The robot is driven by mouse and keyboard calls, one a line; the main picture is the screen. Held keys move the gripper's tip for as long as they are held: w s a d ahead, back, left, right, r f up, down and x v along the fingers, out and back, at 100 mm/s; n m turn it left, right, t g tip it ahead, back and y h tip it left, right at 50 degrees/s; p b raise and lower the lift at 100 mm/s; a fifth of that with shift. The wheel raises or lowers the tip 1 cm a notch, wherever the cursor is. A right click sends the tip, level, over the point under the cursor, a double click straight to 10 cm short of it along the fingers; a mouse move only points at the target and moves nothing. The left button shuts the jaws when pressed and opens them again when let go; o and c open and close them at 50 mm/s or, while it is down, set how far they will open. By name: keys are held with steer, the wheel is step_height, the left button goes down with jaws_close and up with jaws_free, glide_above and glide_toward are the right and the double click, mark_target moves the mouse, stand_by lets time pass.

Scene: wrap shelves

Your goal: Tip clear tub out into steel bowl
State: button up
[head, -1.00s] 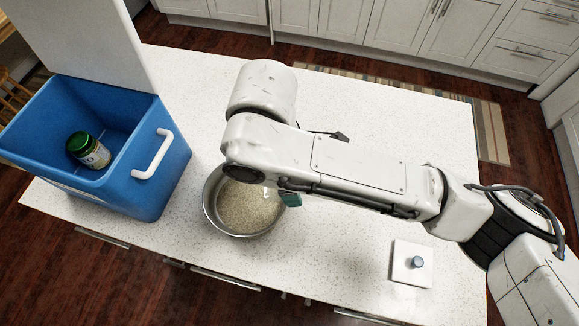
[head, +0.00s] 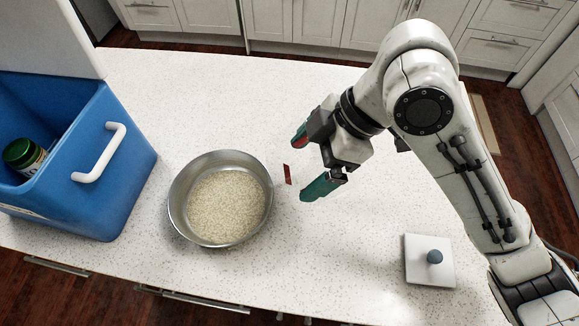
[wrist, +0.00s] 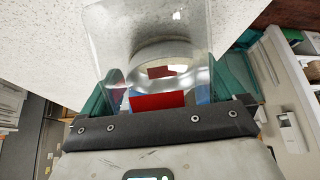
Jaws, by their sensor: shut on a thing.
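The steel bowl (head: 214,159) stands upright on the white counter in the head view, with a broad layer of pale grain (head: 226,205) inside. My gripper (head: 309,163) is right of the bowl, its green fingers pointing left towards it. It is shut on the clear tub (wrist: 112,35), which shows between the fingers in the wrist view. The tub is see-through, with a red label, and I see no grain in it. In the head view its outline is hardly visible; a red patch (head: 287,174) shows between the fingers. Its exact tilt is hard to tell.
A blue cooler box (head: 118,195) with a white handle and a green-lidded jar (head: 22,156) inside stands left of the bowl. A white square lid with a grey knob (head: 432,263) lies at the front right. The counter (head: 330,265) is clear between them.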

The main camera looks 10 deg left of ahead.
steer(key=w+d+r+g+y+p, duration=0.1)
steer(key=w+d+r+g+y, duration=0.1)
steer(key=d+r+y, duration=0.3)
steer(key=shift+w+d+y+p, duration=0.45)
steer(key=shift+d+y, duration=1.25)
steer(key=shift+d, duration=1.85)
steer(key=shift+w, duration=0.1)
